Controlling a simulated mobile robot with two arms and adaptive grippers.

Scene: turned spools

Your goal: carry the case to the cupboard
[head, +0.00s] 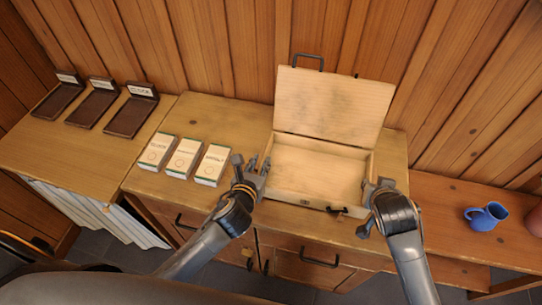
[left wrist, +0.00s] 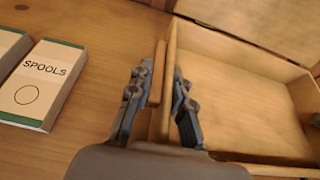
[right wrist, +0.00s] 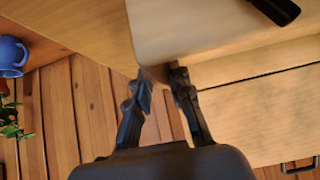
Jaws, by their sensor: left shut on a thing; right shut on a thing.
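The case (head: 318,172) is a shallow, pale wooden box standing open and empty on a wooden cabinet top. Its lid (head: 333,106) is raised towards the wall, with a dark handle at its top edge. My left gripper (head: 257,170) is shut on the case's left wall; in the left wrist view the fingers straddle that wall (left wrist: 168,62). My right gripper (head: 376,187) is shut on the case's right side, near the front corner; the case also shows in the right wrist view (right wrist: 190,35). I cannot tell which furniture is the cupboard.
Several labelled white cartons (head: 184,158) stand left of the case. Dark labelled stands (head: 132,112) sit on the table further left. A blue mug (head: 486,216) stands on a lower bench at right. The plank wall (head: 225,45) is close behind. The cabinet front has dark handles (head: 320,259).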

